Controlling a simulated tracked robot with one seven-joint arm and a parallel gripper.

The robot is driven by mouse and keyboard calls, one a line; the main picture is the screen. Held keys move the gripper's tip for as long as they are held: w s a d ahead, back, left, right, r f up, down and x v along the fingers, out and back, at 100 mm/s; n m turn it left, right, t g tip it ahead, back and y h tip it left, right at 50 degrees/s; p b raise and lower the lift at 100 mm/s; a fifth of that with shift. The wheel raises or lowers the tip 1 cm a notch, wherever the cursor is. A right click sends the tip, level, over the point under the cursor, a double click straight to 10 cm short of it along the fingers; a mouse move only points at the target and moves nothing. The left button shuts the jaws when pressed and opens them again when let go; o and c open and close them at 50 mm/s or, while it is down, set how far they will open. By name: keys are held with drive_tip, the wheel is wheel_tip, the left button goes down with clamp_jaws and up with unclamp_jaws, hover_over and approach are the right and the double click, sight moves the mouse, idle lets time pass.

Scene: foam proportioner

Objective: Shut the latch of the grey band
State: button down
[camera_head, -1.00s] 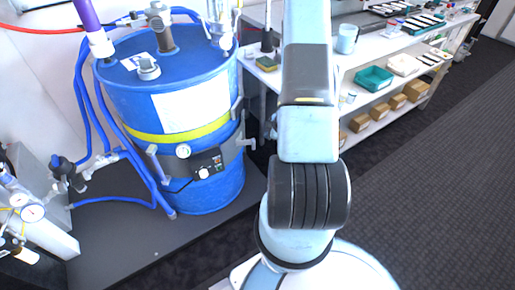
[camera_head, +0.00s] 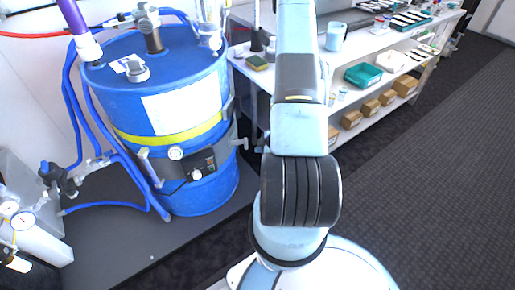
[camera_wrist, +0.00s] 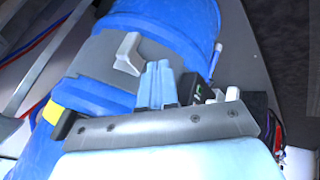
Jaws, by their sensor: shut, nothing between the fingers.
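The blue drum (camera_head: 215,100) stands on a dark platform, with the grey band (camera_head: 225,138) around its lower half. A pale grey lever (camera_head: 240,144), which looks like the latch, juts from the band's right side. In the wrist view the grey band (camera_wrist: 95,62) crosses the drum, and the pale lever (camera_wrist: 128,52) stands out from it. My gripper (camera_wrist: 160,68) is shut and empty, its light blue fingers just right of the lever in that picture. I cannot tell whether they touch it. In the head view I cannot make out my fingers.
A yellow band (camera_head: 170,138) circles the drum above the grey one. A white shelf bench (camera_head: 350,95) with trays and boxes stands at right. The carpet (camera_head: 430,170) is clear.

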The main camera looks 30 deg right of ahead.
sight(240, 143)
drive_tip(key=w+f, duration=0.6)
drive_tip(key=w, duration=0.2)
drive_tip(key=shift+w+f, duration=0.25)
drive_tip(key=shift+f, duration=0.1)
drive_tip(key=shift+d, duration=0.1)
